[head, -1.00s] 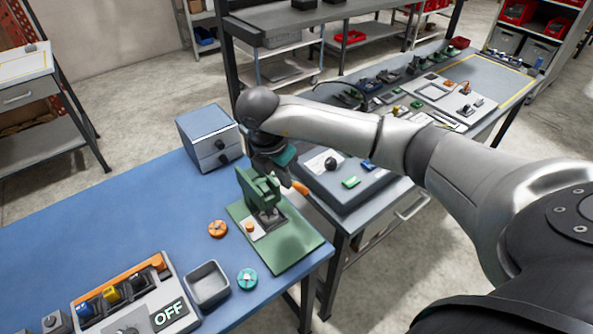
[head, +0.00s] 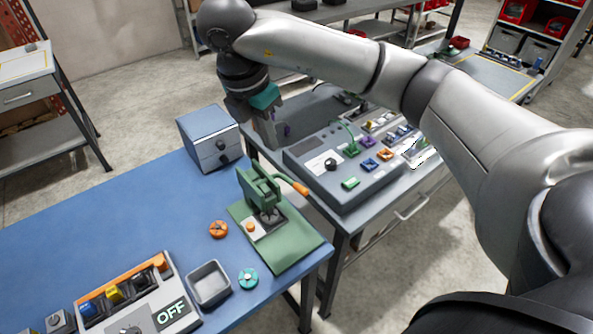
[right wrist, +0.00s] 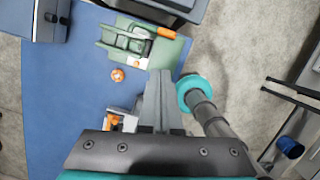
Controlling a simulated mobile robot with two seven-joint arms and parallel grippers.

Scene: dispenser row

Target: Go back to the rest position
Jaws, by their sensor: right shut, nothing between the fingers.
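My right gripper (head: 268,140) hangs high above the gap between the blue table (head: 120,225) and the grey bench, pointing down. It is shut and empty. In the right wrist view its closed grey fingers (right wrist: 160,98) show in the middle, with the green press (right wrist: 128,42) beyond them. In the head view the green press (head: 262,190), with an orange handle, stands on its green base at the table's right corner, below and apart from my gripper. My left gripper does not show in the head view.
An orange disc (head: 218,229), a teal disc (head: 248,278), a grey bin (head: 208,284) and a dispenser with an OFF sign (head: 170,315) are on the blue table. A drawer box (head: 208,138) stands at its back. A button panel (head: 340,165) sits on the bench.

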